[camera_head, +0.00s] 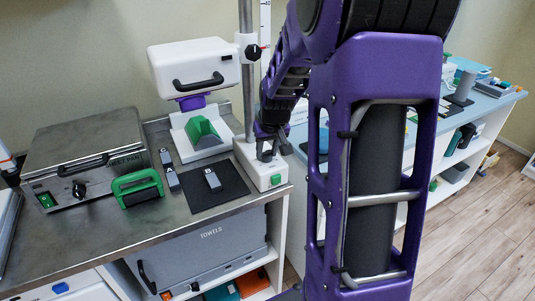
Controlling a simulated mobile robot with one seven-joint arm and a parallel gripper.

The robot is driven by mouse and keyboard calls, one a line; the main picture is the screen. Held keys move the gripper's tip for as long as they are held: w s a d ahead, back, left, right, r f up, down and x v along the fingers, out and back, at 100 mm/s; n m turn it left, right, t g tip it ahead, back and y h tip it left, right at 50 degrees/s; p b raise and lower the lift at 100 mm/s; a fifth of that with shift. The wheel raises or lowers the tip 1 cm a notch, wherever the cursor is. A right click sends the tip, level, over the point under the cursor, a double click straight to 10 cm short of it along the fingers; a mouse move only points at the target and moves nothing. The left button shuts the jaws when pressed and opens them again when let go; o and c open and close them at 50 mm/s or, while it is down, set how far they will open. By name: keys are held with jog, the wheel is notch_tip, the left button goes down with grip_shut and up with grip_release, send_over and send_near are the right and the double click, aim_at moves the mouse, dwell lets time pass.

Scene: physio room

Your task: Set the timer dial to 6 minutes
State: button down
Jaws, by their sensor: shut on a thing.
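A white box (252,174) with a green button (276,180) on its front stands at the right end of the steel counter; I take it to be the timer. My gripper (266,155) points down at the top of this box, its dark fingers shut on the dial there. The fingers cover most of the dial, so its pointer and any minute marks cannot be read. My purple arm comes down from the upper right and hides what is behind it.
A steel unit (88,142) with a black knob stands at the left. A green-handled block (137,188), a dark mat (217,190) and a white machine (194,68) are on the counter (110,236). A post rises behind the box. A blue-topped bench (483,108) is at the right.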

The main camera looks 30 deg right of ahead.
jog(key=m+b, duration=0.1)
jog(key=m, duration=0.1)
jog(key=m+h, duration=0.1)
jog(key=m, duration=0.1)
jog(key=shift+w+a+f+g+h+b, duration=0.1)
jog(key=shift+a+g+h+b, duration=0.1)
jog(key=shift+g+h+b, duration=0.15)
jog(key=shift+m+g+h+b, duration=0.35)
jog(key=shift+m+b, duration=0.15)
jog(key=shift+m, duration=1)
jog(key=c, duration=0.5)
grip_release()
jog(key=p+v, duration=0.1)
jog(key=v, duration=1.1)
jog(key=shift+p, duration=0.3)
